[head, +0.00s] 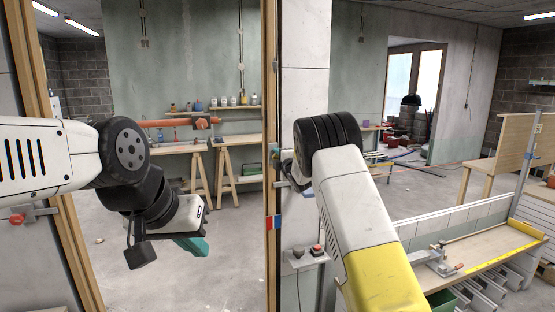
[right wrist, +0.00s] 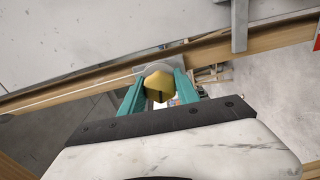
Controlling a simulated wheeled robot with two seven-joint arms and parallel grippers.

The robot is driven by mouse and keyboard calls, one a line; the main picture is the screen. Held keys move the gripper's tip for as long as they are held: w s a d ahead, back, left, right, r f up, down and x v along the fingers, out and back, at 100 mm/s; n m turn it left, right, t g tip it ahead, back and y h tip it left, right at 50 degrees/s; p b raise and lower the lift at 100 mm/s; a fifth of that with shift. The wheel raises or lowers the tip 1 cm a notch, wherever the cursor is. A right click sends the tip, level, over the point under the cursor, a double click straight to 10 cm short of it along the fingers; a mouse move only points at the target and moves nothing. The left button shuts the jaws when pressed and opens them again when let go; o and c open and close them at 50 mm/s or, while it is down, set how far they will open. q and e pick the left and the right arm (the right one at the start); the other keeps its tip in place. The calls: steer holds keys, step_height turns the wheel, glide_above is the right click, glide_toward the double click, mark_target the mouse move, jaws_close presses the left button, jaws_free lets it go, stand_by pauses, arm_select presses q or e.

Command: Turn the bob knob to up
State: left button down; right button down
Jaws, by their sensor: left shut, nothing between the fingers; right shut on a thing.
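A brass-coloured, angular knob (right wrist: 157,86) shows in the right wrist view, with a pale grey round plate behind its top. I take it to be the bob knob. The teal fingers of my right gripper (right wrist: 159,80) stand on both sides of it, shut on it. Which way the knob points I cannot tell. In the head view the knob is not clearly visible; my right wrist hides that part of the wooden post (head: 271,110). My left gripper (head: 193,246) is shut and empty, with teal fingers low in front of the doorway, apart from everything.
A small shelf (head: 305,262) with a black and a red button sits below my right wrist. A red-and-blue block (head: 274,222) is on the post. A workbench (head: 480,246) with a yellow edge stands at lower right. The floor beyond the opening is mostly clear.

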steer(key=shift+d+f, duration=0.1)
steer(key=shift+f, duration=0.05)
steer(key=c, duration=0.9)
jaws_free()
steer(key=v, duration=0.7)
steer(key=shift+s+d, duration=0.1)
steer(key=shift+s, duration=0.3)
